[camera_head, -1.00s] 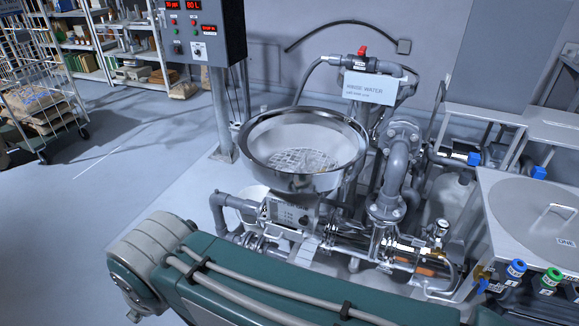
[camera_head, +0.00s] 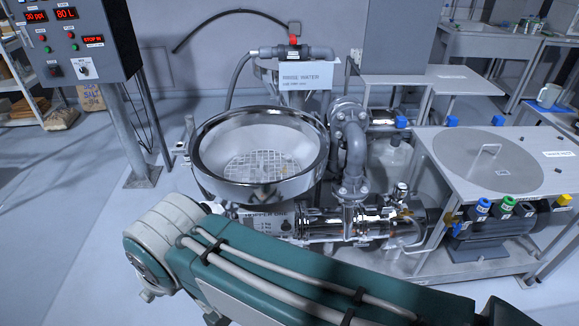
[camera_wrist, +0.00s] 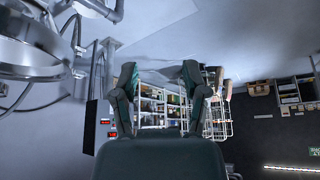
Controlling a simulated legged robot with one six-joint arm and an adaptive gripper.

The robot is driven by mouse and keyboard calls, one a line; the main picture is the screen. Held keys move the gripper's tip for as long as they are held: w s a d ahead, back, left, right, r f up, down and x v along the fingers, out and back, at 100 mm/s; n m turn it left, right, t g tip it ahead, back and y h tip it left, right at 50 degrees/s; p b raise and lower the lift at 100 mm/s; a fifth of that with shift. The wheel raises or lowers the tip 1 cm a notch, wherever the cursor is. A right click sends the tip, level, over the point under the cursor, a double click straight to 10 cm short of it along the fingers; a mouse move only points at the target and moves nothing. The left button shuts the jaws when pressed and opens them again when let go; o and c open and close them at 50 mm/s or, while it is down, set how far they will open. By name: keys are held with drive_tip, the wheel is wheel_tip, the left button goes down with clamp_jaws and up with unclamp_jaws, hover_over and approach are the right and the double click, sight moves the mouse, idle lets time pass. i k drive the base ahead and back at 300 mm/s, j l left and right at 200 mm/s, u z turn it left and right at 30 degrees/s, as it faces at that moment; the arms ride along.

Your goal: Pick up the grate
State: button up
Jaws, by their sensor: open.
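The grate (camera_head: 262,166) is a pale round mesh lying low inside the steel hopper bowl (camera_head: 201,165). Part of its near edge is hidden by the bowl's front rim. My gripper is out of the head view, where only my green arm crosses the front. In the wrist view my gripper (camera_wrist: 158,76) is open and empty, its two fingers apart and pointing at distant shelves. The hopper's shiny underside (camera_wrist: 28,50) shows at the upper left of that view, off to the side of the fingers. The grate does not show in the wrist view.
A control box (camera_head: 68,40) stands on a post left of the hopper. Rinse-water pipes with a red valve (camera_head: 292,39) rise behind it. Pumps and pipes (camera_head: 354,160) crowd its right side, beside a tank with a round lid (camera_head: 485,165). Open floor lies at left.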

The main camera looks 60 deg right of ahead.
sight(288, 168)
drive_tip(key=i+z, duration=0.15)
drive_tip(key=z, duration=0.25)
drive_tip(key=i+z, duration=0.2)
drive_tip(key=z, duration=0.2)
drive_tip(key=i+z, duration=0.15)
drive_tip(key=z, duration=0.25)
drive_tip(key=i+j+z, duration=0.1)
drive_tip(key=z, duration=0.25)
drive_tip(key=i+j+z, duration=0.1)
drive_tip(key=i+z, duration=0.25)
drive_tip(key=i+j+z, duration=0.15)
drive_tip(key=z, duration=0.2)
drive_tip(key=i, duration=0.1)
